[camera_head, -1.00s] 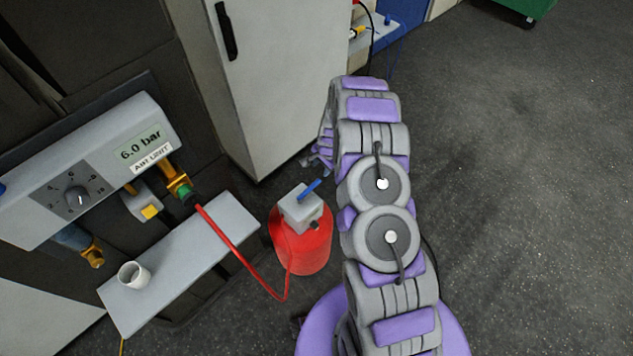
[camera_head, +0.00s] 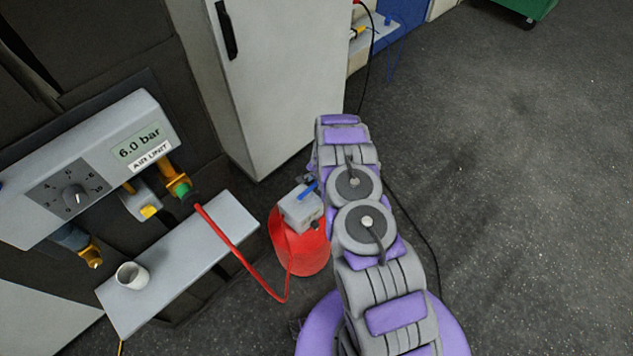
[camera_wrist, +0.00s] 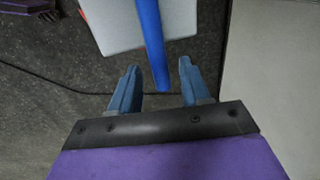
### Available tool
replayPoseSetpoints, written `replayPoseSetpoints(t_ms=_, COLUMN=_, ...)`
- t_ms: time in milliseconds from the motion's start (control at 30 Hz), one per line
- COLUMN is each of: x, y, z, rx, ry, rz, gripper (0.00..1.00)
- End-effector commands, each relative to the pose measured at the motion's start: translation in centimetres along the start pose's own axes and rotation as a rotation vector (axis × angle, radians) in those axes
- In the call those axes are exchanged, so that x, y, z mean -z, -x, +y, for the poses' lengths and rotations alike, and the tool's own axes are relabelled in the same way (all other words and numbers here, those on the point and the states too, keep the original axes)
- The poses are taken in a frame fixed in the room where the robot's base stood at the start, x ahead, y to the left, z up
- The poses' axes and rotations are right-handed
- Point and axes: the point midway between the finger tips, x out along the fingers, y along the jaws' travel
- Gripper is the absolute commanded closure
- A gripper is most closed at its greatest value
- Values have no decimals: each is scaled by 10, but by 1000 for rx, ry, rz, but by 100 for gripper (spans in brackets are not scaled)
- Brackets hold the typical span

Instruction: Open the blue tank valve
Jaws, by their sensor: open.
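The red tank (camera_head: 303,250) stands on the floor with a grey valve block (camera_head: 300,212) on its top. The blue valve handle (camera_head: 307,191) sticks out from the block, pointing up and right in the head view. In the wrist view the blue handle (camera_wrist: 150,40) runs down from the pale block (camera_wrist: 185,22), its end between the fingers of my gripper (camera_wrist: 158,88). The fingers are open, with a gap on both sides of the handle. In the head view my gripper is mostly hidden behind my arm, beside the valve.
A red hose (camera_head: 243,253) runs from the air unit (camera_head: 85,165), which reads 6.0 bar, to the tank. A shelf (camera_head: 190,265) with a white cup (camera_head: 132,275) is at left. A white cabinet (camera_head: 275,80) stands behind the tank. Floor at right is clear.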

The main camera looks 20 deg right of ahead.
Motion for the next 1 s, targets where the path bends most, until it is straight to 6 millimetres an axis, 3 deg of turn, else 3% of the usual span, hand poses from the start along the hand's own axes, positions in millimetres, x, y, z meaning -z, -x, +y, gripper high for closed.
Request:
replayPoseSetpoints(t_ms=400, x=0, y=-5, z=0, rx=1, ry=0, rz=0, gripper=54)
replayPoseSetpoints(t_ms=867, x=0, y=-5, z=0, rx=1, ry=1, rz=0, gripper=98)
replayPoseSetpoints(t_ms=1000, x=0, y=-5, z=0, rx=1, ry=1, rz=0, gripper=100)
